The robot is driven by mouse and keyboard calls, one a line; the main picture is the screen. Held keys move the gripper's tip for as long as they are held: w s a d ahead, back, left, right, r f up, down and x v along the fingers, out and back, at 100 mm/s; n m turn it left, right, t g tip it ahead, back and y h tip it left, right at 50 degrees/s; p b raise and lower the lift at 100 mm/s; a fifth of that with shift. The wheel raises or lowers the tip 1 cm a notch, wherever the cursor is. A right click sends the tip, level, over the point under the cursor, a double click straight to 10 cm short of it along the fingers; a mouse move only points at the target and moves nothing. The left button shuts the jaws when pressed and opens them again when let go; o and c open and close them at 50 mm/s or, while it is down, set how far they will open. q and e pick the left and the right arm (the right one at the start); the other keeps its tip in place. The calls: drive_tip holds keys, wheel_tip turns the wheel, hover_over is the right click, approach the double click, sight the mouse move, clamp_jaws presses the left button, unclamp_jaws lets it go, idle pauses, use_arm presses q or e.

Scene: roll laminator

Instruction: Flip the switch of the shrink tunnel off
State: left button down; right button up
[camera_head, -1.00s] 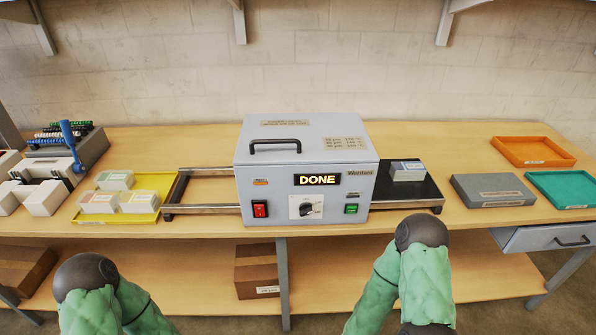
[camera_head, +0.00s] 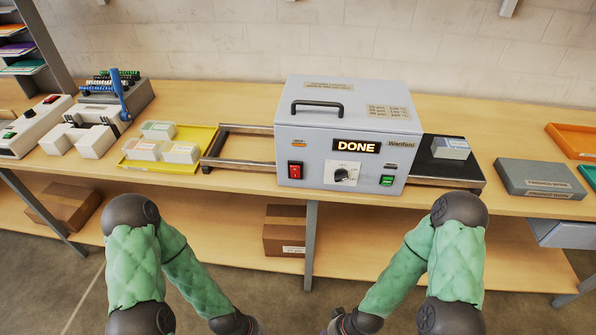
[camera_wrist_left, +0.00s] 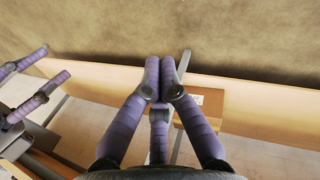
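The shrink tunnel appears to be the large grey box machine (camera_head: 345,125) at mid-bench, its lit display (camera_head: 356,146) reading "DONE". My right gripper (camera_wrist_left: 53,63) shows there with fingertips apart.
Rails (camera_head: 238,147) extend left beside a yellow tray (camera_head: 140,165) with card stacks. A black plate (camera_head: 425,165) with a card stack lies right. A white device (camera_head: 30,128) with red and green controls stands far left. A carton (camera_head: 285,232) sits on the lower shelf.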

idle(0.5)
use_arm(q)
drive_tip(key=w+d+r+m+t+y+p, duration=0.25)
drive_tip(key=w+r+m+t+p, duration=0.45)
drive_tip(key=w+r+m, duration=0.7)
drive_tip(key=w+d+r+m+t+p, duration=0.2)
drive_tip(key=w+r+m+t, duration=0.1)
drive_tip(key=r, duration=0.8)
drive_tip(key=w+d+r+m+t+p, duration=0.2)
drive_tip(key=r+m+t, duration=0.3)
drive_tip(key=r, duration=0.5)
drive_tip(key=shift+w+d+r+t, duration=0.35)
drive_tip(key=shift+w+d, duration=0.15)
drive_tip(key=shift+w, duration=0.35)
drive_tip(key=shift+h, duration=0.25)
